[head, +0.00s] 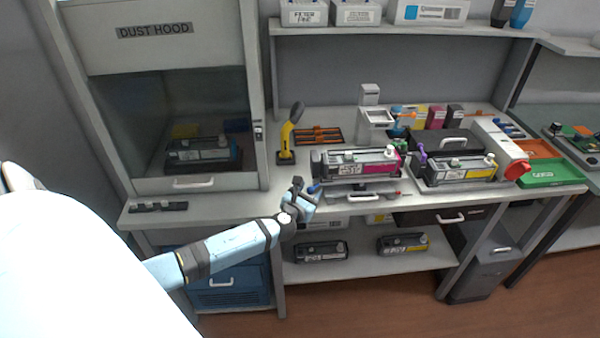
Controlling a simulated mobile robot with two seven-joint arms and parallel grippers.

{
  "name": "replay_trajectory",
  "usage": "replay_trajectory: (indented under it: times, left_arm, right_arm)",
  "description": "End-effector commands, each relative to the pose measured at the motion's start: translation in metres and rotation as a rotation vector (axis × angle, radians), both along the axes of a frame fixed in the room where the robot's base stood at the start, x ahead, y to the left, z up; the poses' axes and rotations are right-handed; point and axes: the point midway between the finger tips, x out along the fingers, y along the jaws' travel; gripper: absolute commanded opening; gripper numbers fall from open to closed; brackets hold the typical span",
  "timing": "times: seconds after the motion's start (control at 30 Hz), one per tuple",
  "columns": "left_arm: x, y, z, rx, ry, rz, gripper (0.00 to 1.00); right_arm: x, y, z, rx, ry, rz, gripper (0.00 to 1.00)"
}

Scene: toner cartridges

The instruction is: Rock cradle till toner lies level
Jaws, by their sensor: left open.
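A dark toner cartridge with a magenta end (357,164) lies lengthwise on the bench near its front edge. It seems to rest on a low support, probably the cradle, but the cartridge hides most of it. I cannot tell from here whether it is tilted or how the toner lies inside. My left gripper (297,186) is open and empty at the bench's front edge, left of the cartridge and apart from it. My right gripper is not in view.
A second cartridge with a yellow end (460,170) stands to the right. A yellow-and-black upright tool (289,134) stands behind my gripper. The dust hood (165,60) is at the left. Green (552,172) and orange trays lie at the right. The bench's front left is mostly clear.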

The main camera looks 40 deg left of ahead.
Motion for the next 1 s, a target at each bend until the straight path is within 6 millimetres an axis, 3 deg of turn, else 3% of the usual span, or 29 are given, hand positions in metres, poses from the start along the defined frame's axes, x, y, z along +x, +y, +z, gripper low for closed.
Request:
replay_trajectory:
  times: [0.5,0.7,1.0]
  left_arm:
    - [-0.104,-0.028,0.009,-0.001,0.001,-0.002,0.52]
    - [-0.121,-0.033,0.012,0.000,0.000,-0.001,0.52]
    - [-0.124,-0.033,0.013,0.000,-0.001,-0.001,0.52]
  right_arm:
    - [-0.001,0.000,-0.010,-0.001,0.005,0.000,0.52]
    - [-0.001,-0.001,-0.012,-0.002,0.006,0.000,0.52]
    - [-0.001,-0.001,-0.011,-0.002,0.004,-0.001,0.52]
